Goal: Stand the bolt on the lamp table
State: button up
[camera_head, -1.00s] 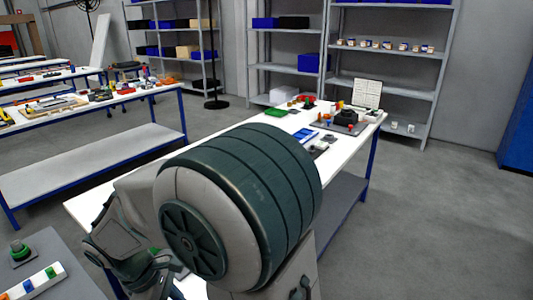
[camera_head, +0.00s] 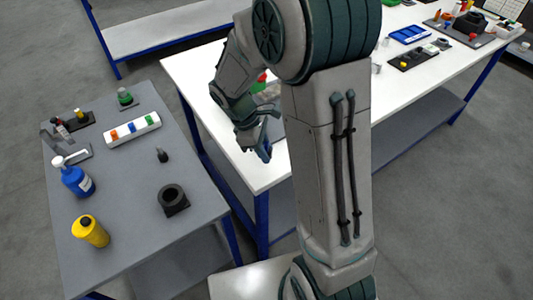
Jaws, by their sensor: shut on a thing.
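My gripper (camera_head: 268,146) is in the head view, pointing down over the front left edge of the white table (camera_head: 190,68). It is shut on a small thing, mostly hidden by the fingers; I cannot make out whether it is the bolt. Some blue shows at the fingertips. The grey table (camera_head: 120,215) is to the left of my gripper, a short way off. A small dark upright piece (camera_head: 162,156) stands on it; I cannot tell what it is. I cannot tell for sure which table is the lamp table.
On the grey table are a blue bottle (camera_head: 75,178), a yellow container (camera_head: 90,232), a black ring block (camera_head: 173,200), a white strip with coloured blocks (camera_head: 132,130), a green knob (camera_head: 125,97) and a grey angled piece (camera_head: 72,148). Its front middle is clear.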

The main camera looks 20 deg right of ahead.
jog(key=shift+w+d+f, duration=0.3)
jog(key=shift+w+f, duration=0.05)
jog(key=shift+w, duration=0.2)
jog(key=shift+f, duration=2)
jog(key=shift+f, duration=0.1)
jog(key=o, duration=1.1)
jog(key=shift+c, duration=0.2)
